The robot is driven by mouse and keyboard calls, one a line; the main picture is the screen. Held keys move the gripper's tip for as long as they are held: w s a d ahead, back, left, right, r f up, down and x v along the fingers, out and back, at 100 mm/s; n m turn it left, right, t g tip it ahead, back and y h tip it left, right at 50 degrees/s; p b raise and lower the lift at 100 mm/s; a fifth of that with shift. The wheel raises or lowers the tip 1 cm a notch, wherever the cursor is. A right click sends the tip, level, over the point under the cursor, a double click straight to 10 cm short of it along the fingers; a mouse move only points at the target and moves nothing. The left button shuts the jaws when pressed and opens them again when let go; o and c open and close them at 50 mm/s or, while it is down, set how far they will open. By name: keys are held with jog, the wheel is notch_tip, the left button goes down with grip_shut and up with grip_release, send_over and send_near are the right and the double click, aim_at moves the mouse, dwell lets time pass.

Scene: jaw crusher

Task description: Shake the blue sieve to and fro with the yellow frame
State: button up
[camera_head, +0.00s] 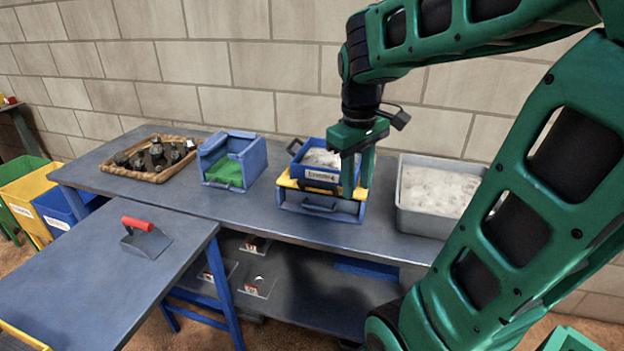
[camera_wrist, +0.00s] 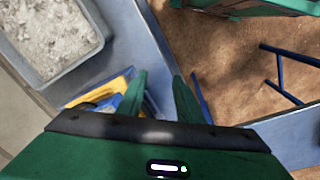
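The blue sieve (camera_head: 314,172), with a label on its front and pale material inside, sits on the yellow frame (camera_head: 289,183) on the back bench. A grey-blue pan with a front handle (camera_head: 318,208) is below the frame. My gripper (camera_head: 357,190) points down at the right end of the sieve and covers part of it. In the wrist view my gripper (camera_wrist: 160,90) has its fingers apart, with nothing held between them. The yellow frame (camera_wrist: 118,82) and a bit of the blue sieve (camera_wrist: 110,103) show beside the left finger; my gripper body hides the rest.
A grey tub (camera_head: 420,224) of pale powder stands right of the sieve. A blue box (camera_head: 247,160) with a green inside and a basket (camera_head: 157,177) of dark rocks stand left. Bins (camera_head: 25,195) stand far left.

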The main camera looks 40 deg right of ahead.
aim_at(316, 183)
jog(key=w+a+r+n, duration=0.1)
jog(key=w+r+n, duration=0.2)
jog(key=w+n, duration=0.75)
jog(key=w+f+m, duration=0.1)
jog(key=f, duration=0.2)
jog(key=w+f+m, duration=0.1)
jog(key=w+f, duration=0.1)
jog(key=f, duration=0.2)
jog(key=w+d+f+m, duration=0.1)
jog(key=f, duration=0.2)
jog(key=shift+w+f+t, duration=0.15)
jog(key=shift+w+t, duration=0.25)
jog(key=shift+c, duration=0.3)
